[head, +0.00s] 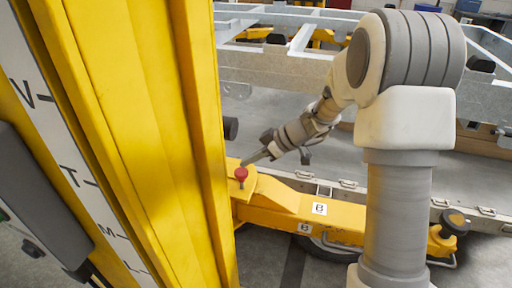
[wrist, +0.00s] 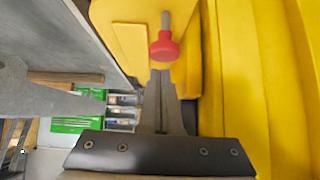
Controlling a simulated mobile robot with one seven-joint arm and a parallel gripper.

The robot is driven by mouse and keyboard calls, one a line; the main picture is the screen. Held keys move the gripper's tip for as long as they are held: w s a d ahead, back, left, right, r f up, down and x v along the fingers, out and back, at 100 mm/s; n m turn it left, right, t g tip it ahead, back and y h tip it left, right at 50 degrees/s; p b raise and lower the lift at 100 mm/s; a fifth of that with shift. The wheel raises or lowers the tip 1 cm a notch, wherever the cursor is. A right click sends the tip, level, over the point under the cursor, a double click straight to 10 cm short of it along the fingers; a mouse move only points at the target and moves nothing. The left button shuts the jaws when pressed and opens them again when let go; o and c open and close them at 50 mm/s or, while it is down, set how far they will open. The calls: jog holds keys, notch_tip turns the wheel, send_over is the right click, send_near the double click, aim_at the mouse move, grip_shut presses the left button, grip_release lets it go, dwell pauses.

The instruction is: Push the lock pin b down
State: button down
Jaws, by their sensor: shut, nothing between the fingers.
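The lock pin (head: 241,174) has a red knob on a grey shaft. It stands on the yellow arm marked B (head: 282,199), near the yellow column. In the wrist view the red knob (wrist: 164,47) is just beyond my fingertips, with its shaft running toward the top edge. My gripper (head: 247,161) is shut and empty, its fingers pointing down and left close to the knob. In the wrist view my closed fingertips (wrist: 160,76) appear right beside the knob; I cannot tell whether they touch it.
The tall yellow column (head: 130,130) stands close on the left of the pin. The grey trailer frame (head: 290,75) runs behind my arm. A black knob (head: 454,222) sits at the far right of the yellow arm. Open floor shows behind the yellow arm.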

jog(key=shift+f, duration=0.75)
jog(key=shift+f, duration=0.15)
notch_tip(320, 180, down, 3)
jog(key=b, duration=0.6)
jog(key=shift+s+f, duration=0.1)
jog(key=shift+f, duration=0.1)
jog(key=s+d+r, duration=0.2)
jog(key=d+r, duration=0.5)
jog(key=r, duration=0.4)
jog(key=shift+s+r, duration=0.15)
jog(key=shift+s, duration=0.1)
jog(key=shift+a, duration=0.1)
